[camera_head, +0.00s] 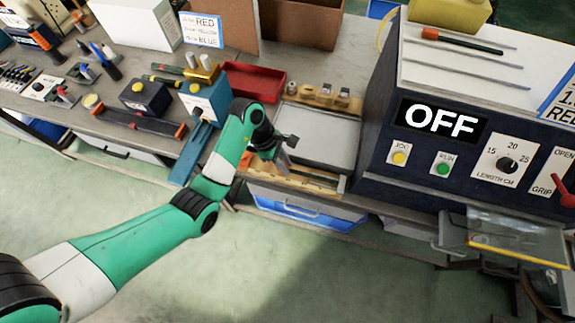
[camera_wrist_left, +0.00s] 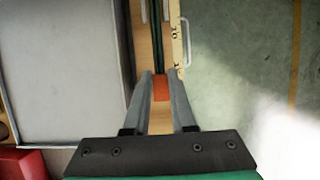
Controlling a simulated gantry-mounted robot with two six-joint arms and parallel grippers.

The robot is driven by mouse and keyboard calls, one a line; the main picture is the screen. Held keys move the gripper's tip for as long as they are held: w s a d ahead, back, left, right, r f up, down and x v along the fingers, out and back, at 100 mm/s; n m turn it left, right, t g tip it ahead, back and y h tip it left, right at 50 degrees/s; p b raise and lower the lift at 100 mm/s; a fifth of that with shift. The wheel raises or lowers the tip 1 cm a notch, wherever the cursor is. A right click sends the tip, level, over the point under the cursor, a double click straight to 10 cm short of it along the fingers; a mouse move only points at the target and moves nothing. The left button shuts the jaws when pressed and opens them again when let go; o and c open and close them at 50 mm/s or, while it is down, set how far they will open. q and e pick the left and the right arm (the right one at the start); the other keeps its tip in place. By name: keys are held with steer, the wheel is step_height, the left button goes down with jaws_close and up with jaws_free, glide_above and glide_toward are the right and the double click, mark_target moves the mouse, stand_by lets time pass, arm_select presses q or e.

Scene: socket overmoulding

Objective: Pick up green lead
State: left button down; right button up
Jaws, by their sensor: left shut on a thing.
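The green lead (camera_wrist_left: 157,40) shows in the left wrist view as a thin dark green strip along a pale wooden holder (camera_wrist_left: 166,12). An orange-red piece (camera_wrist_left: 160,88) sits between the fingertips at the near end of this strip. My left gripper (camera_wrist_left: 160,76) is shut on the lead, low over the holder. In the head view my left gripper (camera_head: 283,162) reaches down at the bench's front edge, over the wooden holder (camera_head: 290,184). The fingers partly hide the lead there. My right gripper is in neither view.
A grey tray (camera_head: 320,138) lies just behind the holder, with a red bin (camera_head: 253,82) to its left. A dark machine (camera_head: 385,130) marked OFF stands at the right. A blue-fronted drawer (camera_head: 305,208) is below. Tools and boxes crowd the bench at left.

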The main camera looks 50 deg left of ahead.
arm_select(q)
steer(key=s+d+r+p, duration=0.7)
steer(key=s+r+p, duration=0.5)
steer(key=p, duration=0.1)
step_height(320, 180, up, 25)
steer(key=p, duration=2.5)
steer(key=shift+d, duration=0.1)
steer(key=shift+r, duration=0.1)
